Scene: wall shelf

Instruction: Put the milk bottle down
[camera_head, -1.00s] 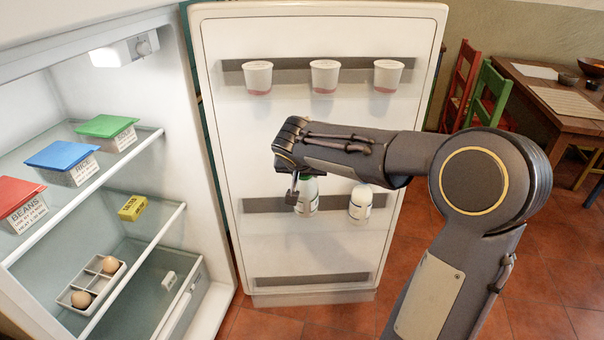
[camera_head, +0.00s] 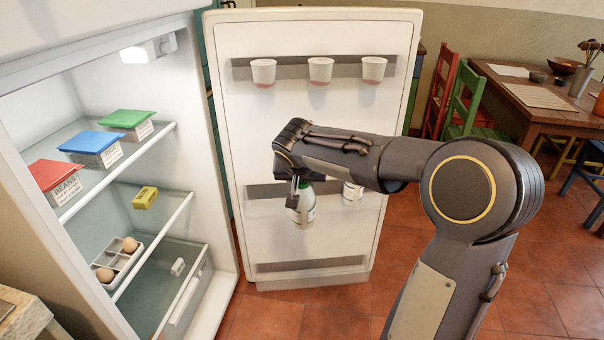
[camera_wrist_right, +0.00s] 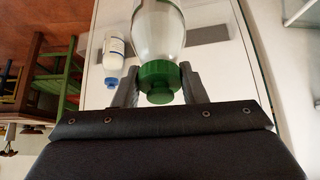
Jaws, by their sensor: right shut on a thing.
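The milk bottle (camera_head: 303,205) is white with a green cap and hangs upright from my right gripper (camera_head: 298,187), in front of the middle door shelf (camera_head: 262,191). In the right wrist view the bottle (camera_wrist_right: 158,35) has its green cap (camera_wrist_right: 159,80) between the two fingers of the right gripper (camera_wrist_right: 158,86), which is shut on it. In the head view the hand hides the top of the bottle. My left gripper is not in view.
A second white bottle (camera_head: 352,193) stands on the middle door shelf; it shows a blue cap in the right wrist view (camera_wrist_right: 113,53). Several cups (camera_head: 320,70) sit on the upper door shelf. The open fridge at left holds tubs (camera_head: 91,148), a yellow box (camera_head: 145,197) and an egg tray (camera_head: 117,262).

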